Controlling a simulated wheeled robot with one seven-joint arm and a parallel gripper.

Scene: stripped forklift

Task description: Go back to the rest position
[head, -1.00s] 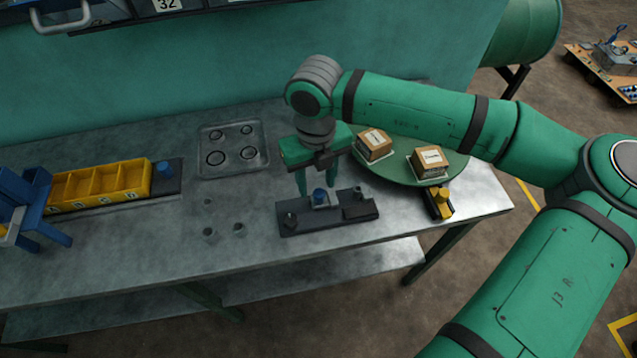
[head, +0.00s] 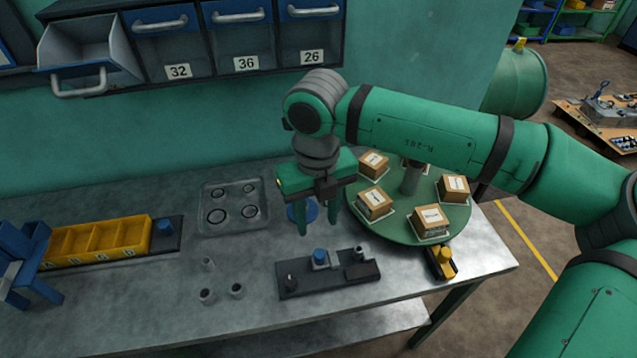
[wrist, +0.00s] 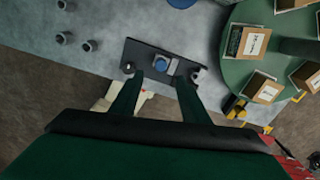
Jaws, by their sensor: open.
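My gripper (head: 318,222) hangs from my green arm over the metal bench, with its two fingers apart and nothing between them. In the head view it is above and behind a dark fixture block (head: 328,273) that carries a blue knob (head: 320,257). In the wrist view the fingers (wrist: 155,95) reach toward the same fixture (wrist: 165,62), with the blue knob (wrist: 160,64) beyond the tips. A blue round thing (head: 302,211) on the bench is partly hidden behind the gripper.
A green turntable (head: 385,225) with several labelled boxes stands right of the gripper. A yellow-black device (head: 441,262) sits at the bench's right edge. Several small grey cylinders (head: 207,296), a ringed tray (head: 232,222) and a yellow bin (head: 100,242) lie left. Numbered drawers (head: 237,45), one open, hang above.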

